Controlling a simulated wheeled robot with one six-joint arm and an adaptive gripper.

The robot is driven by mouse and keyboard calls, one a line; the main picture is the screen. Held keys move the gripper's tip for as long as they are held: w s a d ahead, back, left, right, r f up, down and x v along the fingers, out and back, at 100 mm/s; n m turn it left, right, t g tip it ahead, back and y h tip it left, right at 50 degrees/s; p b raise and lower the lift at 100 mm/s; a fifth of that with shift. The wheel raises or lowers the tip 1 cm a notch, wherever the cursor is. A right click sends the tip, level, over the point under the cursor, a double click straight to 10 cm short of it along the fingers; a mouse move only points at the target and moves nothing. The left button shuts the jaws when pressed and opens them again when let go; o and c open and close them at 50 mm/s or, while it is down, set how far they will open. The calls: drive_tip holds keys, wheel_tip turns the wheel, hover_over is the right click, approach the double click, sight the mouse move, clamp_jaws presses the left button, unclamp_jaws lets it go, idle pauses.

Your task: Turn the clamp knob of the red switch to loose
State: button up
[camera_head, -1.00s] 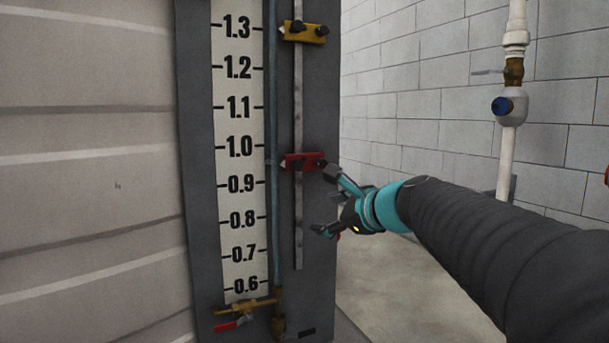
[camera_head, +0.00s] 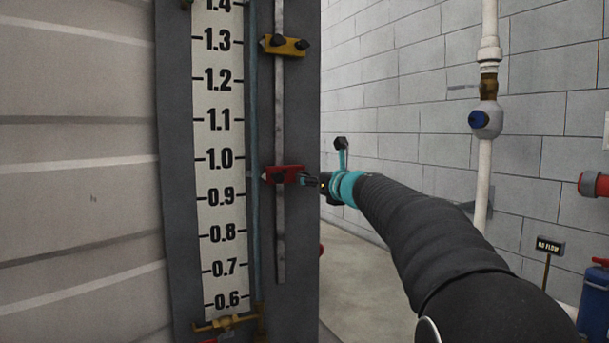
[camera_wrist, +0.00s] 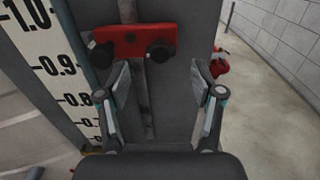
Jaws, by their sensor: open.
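The red switch (camera_head: 289,170) is a small red block on the vertical metal rail beside the white scale, just below the 1.0 mark. In the wrist view the red switch (camera_wrist: 131,38) carries two dark round knobs: a left knob (camera_wrist: 103,55) and a right knob (camera_wrist: 160,50). Which one is the clamp knob I cannot tell. My gripper (camera_wrist: 160,78) is open and empty there, its two fingers apart below the switch in the picture, with the right knob above the gap. In the head view my gripper (camera_head: 310,181) is just right of the red switch; contact is unclear.
A yellow switch (camera_head: 286,46) sits higher on the same rail (camera_head: 280,240). A thin tube (camera_head: 252,150) runs between scale and rail. A brass valve (camera_head: 226,321) is at the bottom. A white pipe (camera_head: 484,190) stands by the brick wall, with open floor between.

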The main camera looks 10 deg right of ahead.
sight(288, 175)
drive_tip(key=shift+p+x, duration=0.4)
drive_tip(key=shift+x, duration=2.2)
drive_tip(key=c, duration=1.1)
